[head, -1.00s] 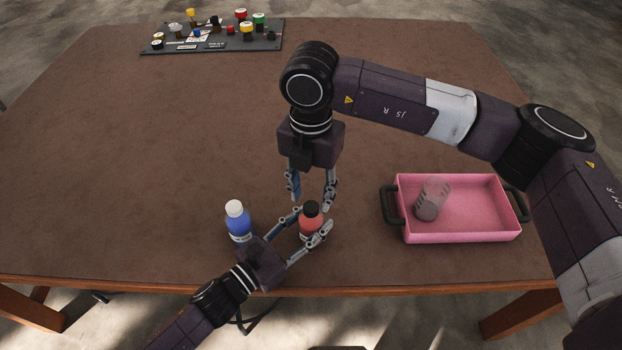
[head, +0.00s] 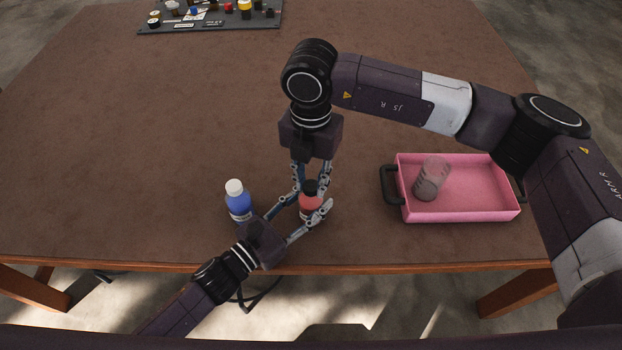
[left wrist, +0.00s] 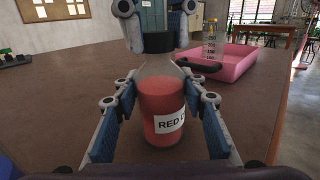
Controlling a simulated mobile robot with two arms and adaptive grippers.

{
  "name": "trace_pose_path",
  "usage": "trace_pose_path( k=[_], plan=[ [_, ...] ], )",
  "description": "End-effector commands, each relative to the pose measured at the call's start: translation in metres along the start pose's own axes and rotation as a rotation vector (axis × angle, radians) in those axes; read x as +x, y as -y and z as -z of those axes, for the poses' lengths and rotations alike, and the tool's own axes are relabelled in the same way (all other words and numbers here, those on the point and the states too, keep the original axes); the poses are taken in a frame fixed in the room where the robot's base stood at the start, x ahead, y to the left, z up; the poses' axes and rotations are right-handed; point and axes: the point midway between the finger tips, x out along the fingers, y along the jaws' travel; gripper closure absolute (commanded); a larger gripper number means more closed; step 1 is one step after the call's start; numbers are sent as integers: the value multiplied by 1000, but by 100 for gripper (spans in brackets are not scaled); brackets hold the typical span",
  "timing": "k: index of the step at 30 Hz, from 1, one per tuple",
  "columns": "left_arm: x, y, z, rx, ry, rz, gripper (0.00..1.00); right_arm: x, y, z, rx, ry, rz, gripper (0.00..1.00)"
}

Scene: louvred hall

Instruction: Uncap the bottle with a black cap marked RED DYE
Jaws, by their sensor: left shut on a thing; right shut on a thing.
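The RED DYE bottle (head: 309,204) stands upright on the table near its front edge, with red liquid inside. In the left wrist view the bottle (left wrist: 161,105) shows a white label, partly cut off by a finger, reading "RED D". Its black cap (left wrist: 159,42) is on top of the neck. My left gripper (head: 312,207) is shut on the bottle's body, one finger on each side. My right gripper (head: 312,184) points down from above and is shut on the black cap, which its fingers partly hide in the head view.
A blue bottle with a white cap (head: 238,198) stands just left of my left gripper. A pink tray (head: 480,212) with dark handles, right, holds a clear vessel (head: 431,178). A dark board (head: 210,24) with small coloured items lies at the back. The middle left table is clear.

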Motion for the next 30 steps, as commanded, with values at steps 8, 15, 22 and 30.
trace_pose_path(
  k=[8,15,22,30],
  plan=[
    [0,0,0,0,1,0,100,-1,0,0,-219,1,1,100],
    [0,0,0,0,1,0,100,-1,0,-1,-667,1,1,100],
    [0,0,0,0,1,0,100,-1,0,-1,-1096,1,1,100],
    [0,0,0,0,0,0,100,-1,0,-1,-1600,2,2,100]
  ],
)
